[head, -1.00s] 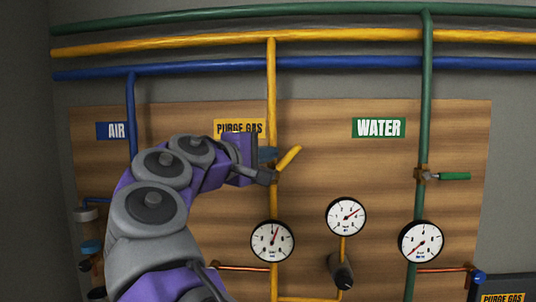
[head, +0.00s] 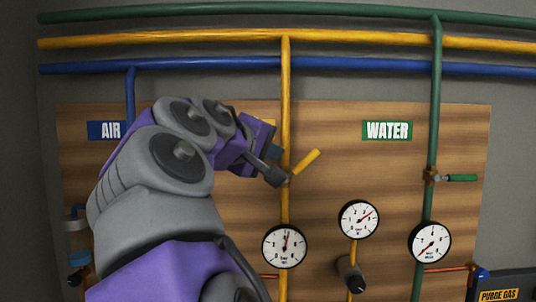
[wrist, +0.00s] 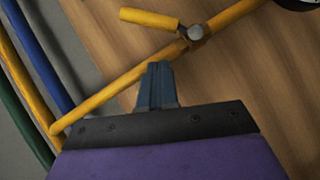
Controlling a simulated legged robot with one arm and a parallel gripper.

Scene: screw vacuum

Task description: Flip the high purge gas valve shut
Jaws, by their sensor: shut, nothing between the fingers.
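The purge gas valve (head: 290,180) sits on the vertical yellow pipe, above a gauge. Its yellow handle (head: 306,164) slants up and to the right, at an angle to the pipe. In the wrist view the valve's pivot (wrist: 196,33) and handle (wrist: 150,19) show at the top. My gripper (head: 275,153) is just left of the pipe, a little above the valve, on the side away from the handle. Its blue-grey fingers (wrist: 158,68) are shut and empty. In the wrist view they overlap the pipe; I cannot tell whether they touch it.
To the right is a green pipe with a green-handled valve (head: 460,178) and the WATER label (head: 387,130). Dial gauges (head: 285,246) hang below. Blue, yellow and green pipes run across the top. My arm hides most of the purge gas label. The board between the yellow and green pipes is mostly clear.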

